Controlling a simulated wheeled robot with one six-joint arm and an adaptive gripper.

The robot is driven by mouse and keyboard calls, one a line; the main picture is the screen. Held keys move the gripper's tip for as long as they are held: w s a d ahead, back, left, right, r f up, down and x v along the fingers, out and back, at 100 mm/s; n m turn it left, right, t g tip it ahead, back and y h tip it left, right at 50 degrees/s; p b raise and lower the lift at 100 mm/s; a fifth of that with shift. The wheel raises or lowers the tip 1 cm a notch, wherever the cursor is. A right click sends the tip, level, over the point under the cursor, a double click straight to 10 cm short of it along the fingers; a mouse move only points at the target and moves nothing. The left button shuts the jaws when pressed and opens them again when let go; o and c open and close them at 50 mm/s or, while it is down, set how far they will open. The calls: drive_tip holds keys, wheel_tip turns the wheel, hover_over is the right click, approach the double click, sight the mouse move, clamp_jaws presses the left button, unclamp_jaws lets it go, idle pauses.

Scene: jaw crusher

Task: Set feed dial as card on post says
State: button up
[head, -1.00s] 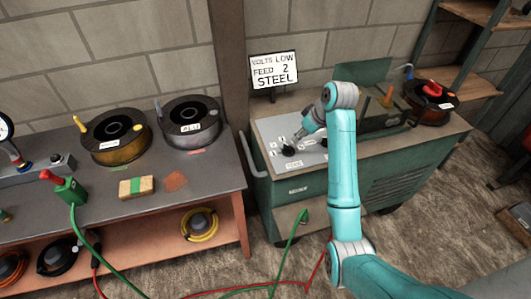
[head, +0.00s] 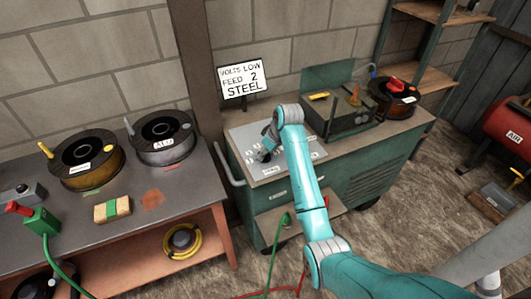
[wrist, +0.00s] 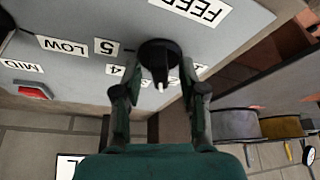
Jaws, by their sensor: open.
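The card (head: 243,80) on the post reads VOLTS LOW, FEED 2, STEEL. The wrist view shows the panel upside down. The pointer aims toward the picture's bottom, just right of the 4; the numbers there are partly hidden. My gripper (wrist: 158,78) is open, with one finger on each side of the knob; I see no clear contact. In the head view my gripper (head: 265,155) is over the panel and partly hides the dial.
The LOW (wrist: 63,46) and MID (wrist: 22,66) labels and a red part (wrist: 32,91) lie left of the dial in the wrist view. A bench (head: 150,203) with wire spools stands left of the green machine (head: 365,170). Another spool (head: 395,97) sits on the machine's right end.

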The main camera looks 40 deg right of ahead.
drive_tip(key=shift+f, duration=0.2)
drive_tip(key=shift+c, duration=0.3)
clamp_jaws()
drive_tip(key=shift+d+n+y, duration=0.1)
drive_tip(key=shift+n+y, duration=0.5)
drive_tip(key=shift+n, duration=0.9)
drive_tip(key=shift+o, duration=0.3)
unclamp_jaws()
